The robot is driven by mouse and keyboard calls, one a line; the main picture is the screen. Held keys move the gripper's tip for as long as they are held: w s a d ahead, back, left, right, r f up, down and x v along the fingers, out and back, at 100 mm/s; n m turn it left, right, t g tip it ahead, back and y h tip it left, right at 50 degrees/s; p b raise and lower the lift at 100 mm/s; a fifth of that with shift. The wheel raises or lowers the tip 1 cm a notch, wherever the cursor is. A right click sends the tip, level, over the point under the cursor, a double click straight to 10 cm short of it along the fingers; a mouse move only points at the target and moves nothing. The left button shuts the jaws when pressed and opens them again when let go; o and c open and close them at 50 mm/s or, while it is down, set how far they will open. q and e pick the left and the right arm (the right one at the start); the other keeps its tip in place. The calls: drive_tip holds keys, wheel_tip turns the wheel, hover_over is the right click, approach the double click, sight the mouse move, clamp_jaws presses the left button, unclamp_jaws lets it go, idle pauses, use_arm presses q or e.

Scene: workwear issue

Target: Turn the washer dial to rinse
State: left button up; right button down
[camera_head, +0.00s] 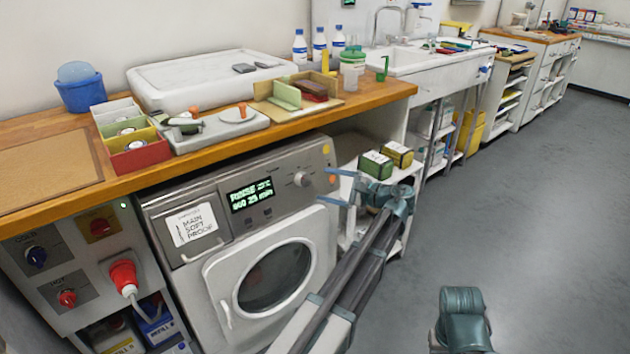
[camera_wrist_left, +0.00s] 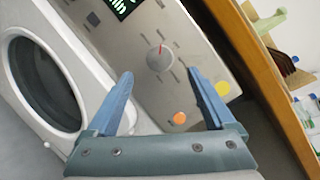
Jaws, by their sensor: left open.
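The washer (camera_head: 262,262) stands under the wooden counter with its round door shut. Its grey dial (camera_head: 302,179) is at the right part of the panel; in the left wrist view the dial (camera_wrist_left: 159,60) carries a red mark at its upper edge. The green display (camera_head: 251,194) has small text; its first word looks like RINSE, but I cannot be sure. My left gripper (camera_head: 328,186) is open and empty in front of the panel, right of the dial. In the left wrist view its fingertips (camera_wrist_left: 160,76) lie either side of the dial's line, apart from it.
An orange button (camera_wrist_left: 179,118) and a yellow spot (camera_wrist_left: 222,88) are on the panel near my fingers. The wooden counter (camera_head: 383,96) overhangs above. Green and yellow boxes (camera_head: 376,165) stand on a shelf to the right. The grey floor (camera_head: 520,190) is clear.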

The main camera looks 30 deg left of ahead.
use_arm(q)
drive_tip(key=d+r, duration=0.1)
drive_tip(key=d, duration=0.6)
drive_tip(key=shift+s+p, duration=0.3)
drive_tip(key=shift+p, duration=0.15)
drive_tip(key=s+d+f+n+g+h, duration=0.1)
drive_tip(key=s+d+f+n+h, duration=0.1)
drive_tip(key=s+d+f+h, duration=0.8)
drive_tip(key=s+d+f+n+h, duration=0.35)
drive_tip(key=s+d+f, duration=0.45)
drive_tip(key=s+d, duration=0.6)
wheel_tip(320, 180, up, 28)
drive_tip(key=s+a+h+p, duration=0.1)
drive_tip(key=s+p, duration=0.1)
drive_tip(key=p, duration=2.6)
drive_tip(key=shift+s+a+g, duration=0.15)
drive_tip(key=shift+s+g, duration=0.1)
drive_tip(key=shift+g, duration=0.05)
drive_tip(key=shift+r+m+h, duration=0.1)
drive_tip(key=shift+m+h, duration=0.15)
